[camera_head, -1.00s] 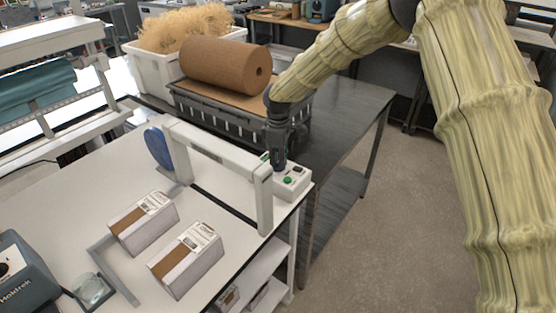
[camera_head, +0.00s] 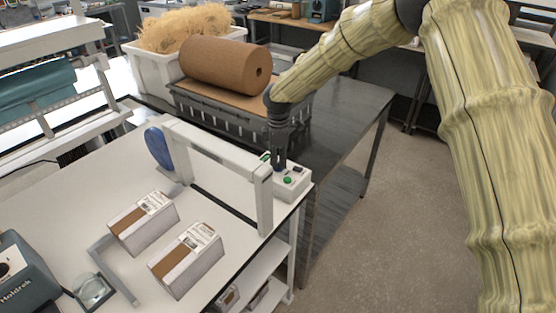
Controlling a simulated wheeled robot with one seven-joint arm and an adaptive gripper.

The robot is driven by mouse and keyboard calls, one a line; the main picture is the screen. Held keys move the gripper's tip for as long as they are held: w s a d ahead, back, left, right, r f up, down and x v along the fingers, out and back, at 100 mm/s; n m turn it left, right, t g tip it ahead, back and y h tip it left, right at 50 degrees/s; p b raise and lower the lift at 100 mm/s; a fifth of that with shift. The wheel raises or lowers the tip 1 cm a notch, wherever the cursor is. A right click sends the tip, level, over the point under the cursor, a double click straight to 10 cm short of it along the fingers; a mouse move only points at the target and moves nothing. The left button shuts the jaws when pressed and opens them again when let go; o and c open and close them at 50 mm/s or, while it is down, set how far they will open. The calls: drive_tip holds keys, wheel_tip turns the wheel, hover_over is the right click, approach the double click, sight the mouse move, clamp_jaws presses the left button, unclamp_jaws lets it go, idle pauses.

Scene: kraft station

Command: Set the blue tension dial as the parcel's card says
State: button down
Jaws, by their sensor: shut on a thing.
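My gripper (camera_head: 279,160) points down at the back of the white control box (camera_head: 293,184), beside the right post of the strapping arch. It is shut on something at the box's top. The blue tension dial cannot be made out; the gripper and post seem to cover that spot. A green button (camera_head: 287,181) and a dark switch (camera_head: 297,169) show on the box. Two white parcels, the nearer one (camera_head: 187,259) and the farther one (camera_head: 144,223), lie on the white table. Each bears a printed card, too small to read.
The white strapping arch (camera_head: 215,152) stands on the table with a blue reel (camera_head: 158,148) at its left. Behind are a brown paper roll (camera_head: 226,66) on a dark crate and a white bin (camera_head: 165,73) of shredded filling. A tape dispenser (camera_head: 22,275) stands front left.

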drive_tip(key=shift+w+r, duration=0.15)
drive_tip(key=c, duration=1.5)
unclamp_jaws()
wheel_tip(320, 180, up, 12)
drive_tip(key=shift+f, duration=0.1)
